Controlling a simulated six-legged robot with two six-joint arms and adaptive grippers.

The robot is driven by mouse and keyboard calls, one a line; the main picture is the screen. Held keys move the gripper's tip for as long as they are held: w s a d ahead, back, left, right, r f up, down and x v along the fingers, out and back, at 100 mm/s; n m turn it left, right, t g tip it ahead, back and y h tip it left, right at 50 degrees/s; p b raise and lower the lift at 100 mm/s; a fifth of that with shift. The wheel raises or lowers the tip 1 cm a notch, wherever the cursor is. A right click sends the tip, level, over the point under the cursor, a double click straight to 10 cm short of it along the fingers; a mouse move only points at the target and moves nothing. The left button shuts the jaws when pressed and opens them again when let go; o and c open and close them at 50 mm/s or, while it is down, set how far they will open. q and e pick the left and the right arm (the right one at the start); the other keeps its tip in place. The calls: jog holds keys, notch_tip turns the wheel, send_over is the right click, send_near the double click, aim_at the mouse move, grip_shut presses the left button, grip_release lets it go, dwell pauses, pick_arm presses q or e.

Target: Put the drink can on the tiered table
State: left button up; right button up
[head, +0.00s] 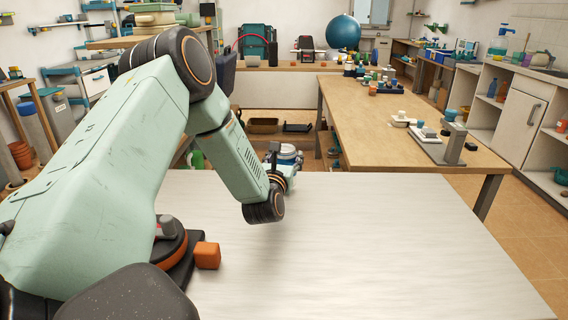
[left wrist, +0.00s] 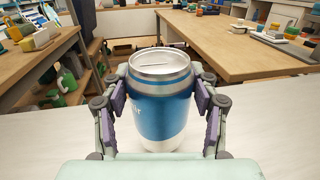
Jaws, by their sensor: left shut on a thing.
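The drink can (left wrist: 160,105) is blue with a silver top and a pale lower band. It stands upright between the finger pads of my left gripper (left wrist: 158,108), which is shut on it. In the head view my left gripper (head: 284,170) is near the far edge of the pale surface, partly hidden by my arm, and only a little of the can (head: 289,151) shows. I cannot tell whether the can touches the surface. A wooden table (left wrist: 40,58) with things on a lower level is at the left; I cannot tell if it is the tiered table. My right gripper is not in view.
The pale surface (head: 400,245) in front of me is mostly clear. A long wooden table (head: 400,110) beyond it holds small items and a grey stand (head: 452,145). Counters line the right wall. A blue ball (head: 343,32) is at the back.

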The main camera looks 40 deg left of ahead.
pick_arm(q)
jog(key=shift+w+a+f, duration=0.1)
jog(key=shift+w+f, duration=0.1)
jog(key=shift+f, duration=0.45)
jog(key=shift+s+b, duration=0.15)
jog(key=shift+b, duration=0.15)
jog(key=o, duration=1.5)
jog(key=shift+f, duration=0.1)
jog(key=shift+s+r+p, duration=0.1)
jog(key=shift+r+p, duration=0.1)
jog(key=shift+p, duration=0.2)
jog(key=v, duration=1.2)
jog(key=shift+p, duration=0.4)
